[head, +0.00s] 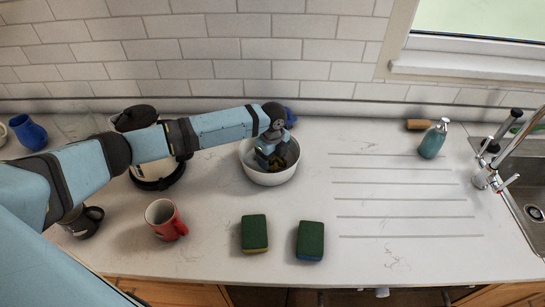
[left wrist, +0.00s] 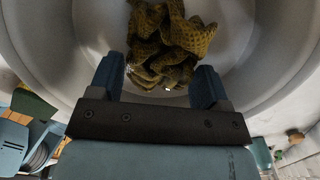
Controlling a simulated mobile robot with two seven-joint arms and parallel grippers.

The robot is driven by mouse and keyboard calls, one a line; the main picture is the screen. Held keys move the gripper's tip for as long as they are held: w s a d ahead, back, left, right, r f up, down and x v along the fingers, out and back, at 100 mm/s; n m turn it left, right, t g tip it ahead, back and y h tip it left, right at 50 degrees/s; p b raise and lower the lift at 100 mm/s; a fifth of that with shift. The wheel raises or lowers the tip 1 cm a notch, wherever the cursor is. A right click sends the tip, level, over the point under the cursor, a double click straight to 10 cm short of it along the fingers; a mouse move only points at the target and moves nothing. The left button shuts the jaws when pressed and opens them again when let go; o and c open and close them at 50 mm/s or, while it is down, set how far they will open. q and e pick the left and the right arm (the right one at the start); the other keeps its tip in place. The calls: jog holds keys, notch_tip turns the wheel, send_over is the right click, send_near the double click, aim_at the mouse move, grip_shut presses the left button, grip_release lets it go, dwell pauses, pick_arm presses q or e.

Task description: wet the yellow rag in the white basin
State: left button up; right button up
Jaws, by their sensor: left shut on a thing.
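The white basin (head: 268,179) stands on the counter near the back wall, and its curved inner wall also fills the left wrist view (left wrist: 35,35). My left gripper (head: 270,158) reaches down inside the basin. It is shut on the crumpled yellow rag (head: 282,161), which lies bunched low in the basin; the wrist view shows the rag (left wrist: 170,42) between and beyond the fingertips (left wrist: 160,82). I cannot make out water in the basin. My right gripper is not in view.
Two green sponges (head: 254,232) (head: 310,239) lie in front. A red mug (head: 164,219), a dark mug (head: 84,222) and a black-lidded pot (head: 135,117) stand left. A blue jug (head: 28,132) is far left. Soap bottle (head: 433,140) and sink (head: 524,181) are right; grooved counter (head: 400,195) is clear.

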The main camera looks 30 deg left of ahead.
pick_arm(q)
jog(key=shift+r, duration=0.1)
dwell(0.4)
notch_tip(320, 180, up, 5)
jog(key=p, duration=0.5)
jog(key=shift+r, duration=0.2)
jog(key=shift+r+p, duration=0.45)
jog(key=shift+r, duration=0.7)
notch_tip(320, 180, up, 3)
jog(key=shift+f, duration=0.15)
jog(key=shift+s, duration=0.1)
